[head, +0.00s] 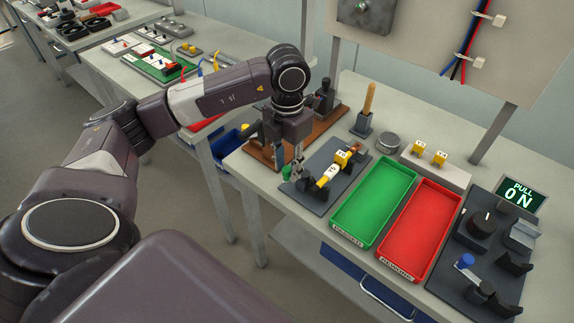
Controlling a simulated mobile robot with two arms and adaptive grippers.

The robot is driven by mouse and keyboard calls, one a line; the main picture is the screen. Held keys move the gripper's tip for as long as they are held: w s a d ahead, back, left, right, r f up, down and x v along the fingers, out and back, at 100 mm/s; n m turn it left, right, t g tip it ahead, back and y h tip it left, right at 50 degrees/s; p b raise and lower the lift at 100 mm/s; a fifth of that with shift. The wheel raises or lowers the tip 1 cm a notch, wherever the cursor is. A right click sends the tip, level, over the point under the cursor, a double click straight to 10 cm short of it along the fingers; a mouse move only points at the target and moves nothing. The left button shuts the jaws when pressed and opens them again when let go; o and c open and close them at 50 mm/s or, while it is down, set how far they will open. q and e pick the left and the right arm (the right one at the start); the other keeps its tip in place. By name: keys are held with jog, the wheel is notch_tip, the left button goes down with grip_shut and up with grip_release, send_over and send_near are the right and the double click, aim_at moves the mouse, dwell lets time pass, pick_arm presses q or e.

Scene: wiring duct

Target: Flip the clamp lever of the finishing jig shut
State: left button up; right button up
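My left gripper (296,172) points down at the left edge of a dark grey plate on the bench. The plate (318,203) carries yellow blocks and a white cylinder, and looks like the jig, though I cannot be sure. A yellow block (341,158) sits at its far end and another yellow part (322,182) nearer me. A small green piece (286,172) shows beside my fingertips. No clamp lever can be made out clearly here; my gripper hides part of this area. Whether my fingers are open or touching anything is too small to tell. My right gripper is not in view.
A green tray (400,180) and a red tray (446,199) lie right of the plate. A dark panel (468,279) with a knob and a blue-tipped lever (465,261) is at far right, below a lit sign (522,193). A wooden board (327,124) lies behind my gripper.

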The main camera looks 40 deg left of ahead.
aim_at(287, 169)
pick_arm(q)
jog(key=shift+o, duration=0.4)
notch_tip(287, 169, up, 12)
dwell(0.3)
jog(key=shift+s+f, duration=0.1)
dwell(0.5)
